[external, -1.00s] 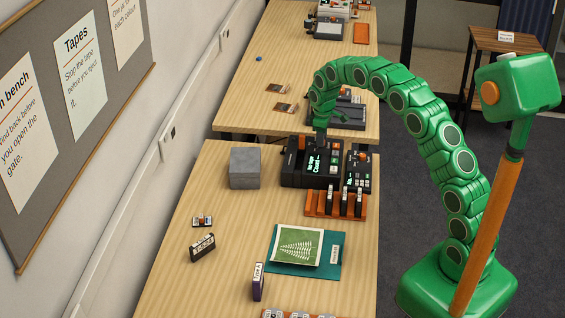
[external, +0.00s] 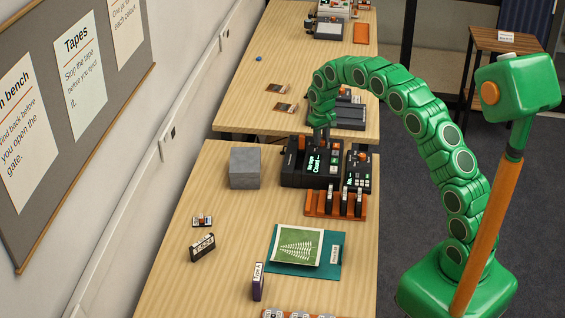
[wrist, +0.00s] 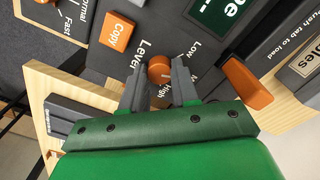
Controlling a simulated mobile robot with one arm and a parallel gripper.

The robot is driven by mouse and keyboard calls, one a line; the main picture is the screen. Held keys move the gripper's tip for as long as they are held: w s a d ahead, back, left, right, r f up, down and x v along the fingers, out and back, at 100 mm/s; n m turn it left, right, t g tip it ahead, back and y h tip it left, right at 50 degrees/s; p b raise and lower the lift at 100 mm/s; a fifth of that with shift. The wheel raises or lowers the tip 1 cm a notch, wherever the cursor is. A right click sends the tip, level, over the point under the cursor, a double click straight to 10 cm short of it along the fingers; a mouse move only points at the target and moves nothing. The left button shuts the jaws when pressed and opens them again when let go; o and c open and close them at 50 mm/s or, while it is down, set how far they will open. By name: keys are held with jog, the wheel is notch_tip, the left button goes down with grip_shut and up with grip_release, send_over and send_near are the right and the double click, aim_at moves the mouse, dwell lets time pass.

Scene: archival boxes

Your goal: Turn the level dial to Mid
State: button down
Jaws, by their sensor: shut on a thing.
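The level dial (wrist: 159,70) is a small round orange knob on the dark panel of the tape machine (external: 296,180). In the wrist view, the words Level, Low and High are printed around it; I cannot make out Mid, and a finger covers part of the panel there. My gripper (wrist: 161,80) has one grey finger on each side of the dial and is shut on it. Which label the dial points at is not clear. In the external view, my gripper (external: 320,134) is at the machine's far edge and the dial is hidden.
An orange Copy key (wrist: 117,31) and another orange part (wrist: 246,82) stand close to my fingers. A grey block (external: 244,168) sits left of the machine, and an orange rack (external: 322,207) with several cassettes stands in front.

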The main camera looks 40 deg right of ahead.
jog(key=shift+m, duration=1.7)
jog(key=c, duration=0.8)
grip_release()
jog(key=shift+c, duration=0.2)
jog(key=shift+r, duration=0.15)
notch_tip(320, 180, up, 8)
jog(key=shift+w+f, duration=0.1)
jog(key=shift+f, duration=0.15)
jog(key=shift+a, duration=0.1)
